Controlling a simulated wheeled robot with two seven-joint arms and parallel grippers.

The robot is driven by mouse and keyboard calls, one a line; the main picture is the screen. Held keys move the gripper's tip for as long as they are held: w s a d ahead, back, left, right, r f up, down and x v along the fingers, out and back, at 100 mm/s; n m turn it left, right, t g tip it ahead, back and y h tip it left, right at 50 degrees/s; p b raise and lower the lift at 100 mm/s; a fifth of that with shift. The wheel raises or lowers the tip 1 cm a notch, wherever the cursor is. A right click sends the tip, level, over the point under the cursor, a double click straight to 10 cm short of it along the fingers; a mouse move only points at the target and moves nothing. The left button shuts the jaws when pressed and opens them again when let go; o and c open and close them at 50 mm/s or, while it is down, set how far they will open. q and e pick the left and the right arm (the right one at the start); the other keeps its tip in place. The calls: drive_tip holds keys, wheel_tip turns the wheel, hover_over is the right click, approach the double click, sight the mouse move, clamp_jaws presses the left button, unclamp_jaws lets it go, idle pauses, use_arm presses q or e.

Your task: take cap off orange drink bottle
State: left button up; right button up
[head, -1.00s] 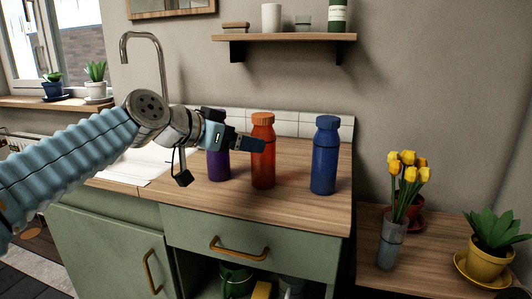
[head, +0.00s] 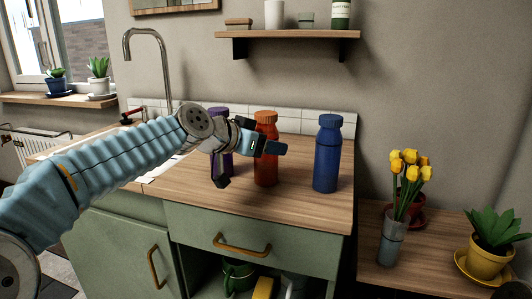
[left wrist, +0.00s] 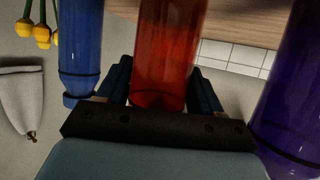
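The orange bottle (head: 265,174) stands upright on the wooden counter between a purple bottle (head: 225,163) and a blue bottle (head: 327,160). Its orange cap (head: 265,117) is on. My left gripper (head: 272,148) is at its upper body, below the cap, and covers part of it. In the left wrist view, which looks upside down, my left gripper (left wrist: 163,82) is open, with a finger on either side of the orange bottle (left wrist: 168,45). I cannot tell whether either finger touches it. The cap is hidden there. My right gripper is in neither view.
The purple bottle (left wrist: 292,95) and blue bottle (left wrist: 82,45) flank the gripper closely. The counter (head: 280,204) is bare in front of the bottles. A sink tap (head: 150,50) stands behind my arm. Yellow flowers (head: 405,175) stand on a lower table at right.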

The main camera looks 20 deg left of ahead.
sight(259, 127)
use_arm(q)
drive_tip(key=c, duration=0.6)
drive_tip(key=shift+c, duration=0.2)
drive_tip(key=shift+r, duration=0.15)
wheel_tip(259, 127, up, 3)
drive_tip(key=shift+r+p, duration=0.15)
drive_tip(key=shift+p, duration=0.15)
drive_tip(key=w+r+v, duration=0.1)
drive_tip(key=r+v, duration=0.2)
drive_tip(key=v, duration=1.3)
drive_tip(key=shift+r, duration=0.1)
